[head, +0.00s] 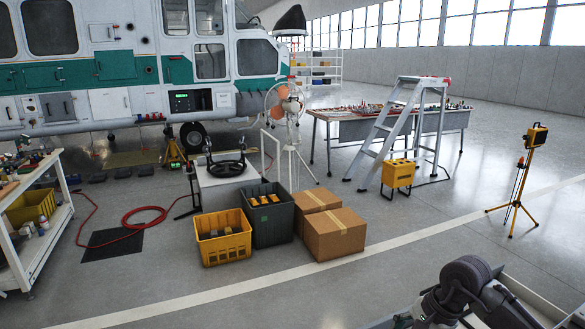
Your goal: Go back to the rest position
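Part of a dark grey arm, which looks like my right one, shows at the bottom right of the head view. Its rounded links are bent, and the lower part runs out of the frame. I make out no fingertips on it. My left arm and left gripper are not in the head view. No object is seen in a hand.
A yellow crate (222,250), a dark grey bin (272,222) and cardboard boxes (334,240) stand ahead on the floor. A white shelf bench (40,255) is at left, a stepladder (385,135) and table (350,130) behind.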

